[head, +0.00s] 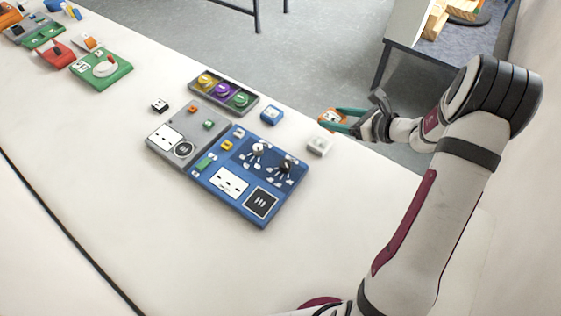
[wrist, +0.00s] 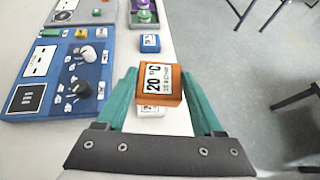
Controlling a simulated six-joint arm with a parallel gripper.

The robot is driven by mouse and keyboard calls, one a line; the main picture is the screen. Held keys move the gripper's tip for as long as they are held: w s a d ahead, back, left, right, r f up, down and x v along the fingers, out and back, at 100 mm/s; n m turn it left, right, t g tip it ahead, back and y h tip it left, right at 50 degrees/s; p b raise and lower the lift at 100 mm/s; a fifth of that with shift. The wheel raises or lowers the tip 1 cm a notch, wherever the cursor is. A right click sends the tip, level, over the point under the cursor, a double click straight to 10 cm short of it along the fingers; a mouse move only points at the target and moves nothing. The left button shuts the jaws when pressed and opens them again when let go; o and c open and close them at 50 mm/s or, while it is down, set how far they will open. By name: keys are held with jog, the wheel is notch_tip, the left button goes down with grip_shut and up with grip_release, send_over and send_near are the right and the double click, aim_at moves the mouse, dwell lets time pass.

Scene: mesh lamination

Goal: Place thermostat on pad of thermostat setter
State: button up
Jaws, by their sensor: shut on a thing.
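My gripper (head: 345,119) is shut on an orange block, the thermostat (head: 329,120), at the table's right edge. In the wrist view the thermostat (wrist: 158,85) sits between the teal fingers (wrist: 160,92), with a white "20 °C" label facing the camera. A blue panel (head: 228,205) with two knobs, a white display and a black square pad (head: 261,203) lies left of the gripper. A grey panel (head: 160,150) with a white display and a round black pad (head: 183,148) adjoins it. Which panel is the thermostat setter I cannot tell for sure. Both pads look bare.
A white block (head: 319,146) stands just below the held block, and a blue block (head: 269,113) stands left of it. A dark panel with three coloured knobs (head: 223,90) lies behind. A small black-and-white block (head: 159,105) is farther left. The table front is clear.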

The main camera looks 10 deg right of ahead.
jog(key=s+a+r+n+g+y, duration=0.1)
jog(key=s+a+n+g+y, duration=0.15)
jog(key=s+a, duration=0.45)
jog(key=s+a+r+n+g+y, duration=0.2)
jog(key=s+a+n+g, duration=0.15)
jog(key=s, duration=0.75)
send_over(266, 203)
jog(key=shift+t, duration=0.3)
notch_tip(266, 203, down, 7)
jog(key=shift+s+d+r, duration=0.1)
jog(key=shift+d+r, duration=0.05)
jog(key=shift+r, duration=0.05)
jog(key=f, duration=0.4)
jog(key=shift+a, duration=0.2)
jog(key=shift+f, duration=0.15)
jog(key=shift+f, duration=0.1)
jog(key=o, duration=1.4)
jog(key=shift+o, duration=0.2)
